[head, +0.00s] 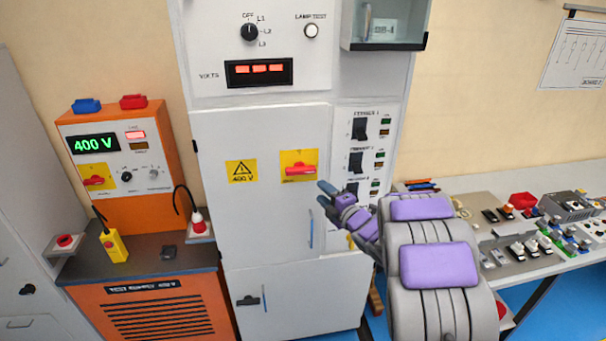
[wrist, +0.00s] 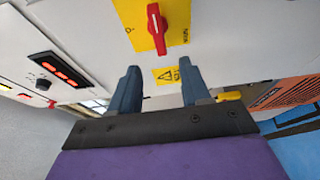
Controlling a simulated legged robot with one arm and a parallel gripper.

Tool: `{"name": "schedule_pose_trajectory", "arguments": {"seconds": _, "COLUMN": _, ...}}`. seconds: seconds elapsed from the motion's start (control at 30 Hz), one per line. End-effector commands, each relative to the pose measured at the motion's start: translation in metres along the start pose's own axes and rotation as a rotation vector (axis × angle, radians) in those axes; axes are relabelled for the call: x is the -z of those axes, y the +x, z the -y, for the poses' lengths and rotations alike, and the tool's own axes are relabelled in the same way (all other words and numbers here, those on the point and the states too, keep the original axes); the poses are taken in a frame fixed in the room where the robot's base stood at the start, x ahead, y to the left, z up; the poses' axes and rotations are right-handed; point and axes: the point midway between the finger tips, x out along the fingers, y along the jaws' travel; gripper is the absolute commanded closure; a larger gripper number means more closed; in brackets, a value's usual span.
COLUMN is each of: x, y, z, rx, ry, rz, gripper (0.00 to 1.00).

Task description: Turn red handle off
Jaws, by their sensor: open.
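The red handle (head: 299,171) is a rotary switch on a yellow plate (head: 312,156) on the grey cabinet door. In the head view the handle lies roughly horizontal. It also shows in the wrist view (wrist: 156,27), on its yellow plate beyond the fingertips. My gripper (head: 325,193) is just right of and below the handle in the head view. Its two blue-grey fingers (wrist: 160,82) are apart and empty, and they do not appear to touch the handle.
A yellow 400 V warning label (head: 241,172) is left of the handle. A blue door handle (head: 311,229) is below it. An orange test supply (head: 130,150) with another red switch (head: 95,181) stands at left. A cluttered bench (head: 510,235) is at right.

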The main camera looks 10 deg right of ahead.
Motion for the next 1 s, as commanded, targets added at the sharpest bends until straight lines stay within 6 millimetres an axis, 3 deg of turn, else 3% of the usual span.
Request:
{"name": "schedule_pose_trajectory", "arguments": {"seconds": 0.2, "x": -0.001, "y": 0.040, "z": -0.001, "rx": -0.003, "ry": 0.002, "rz": -0.001, "gripper": 0.53}}
{"name": "schedule_pose_trajectory", "arguments": {"seconds": 0.6, "x": 0.003, "y": 0.103, "z": -0.002, "rx": -0.001, "ry": -0.002, "rz": 0.000, "gripper": 0.53}}
{"name": "schedule_pose_trajectory", "arguments": {"seconds": 1.0, "x": -0.001, "y": 0.121, "z": -0.001, "rx": -0.002, "ry": 0.002, "rz": 0.002, "gripper": 0.53}}
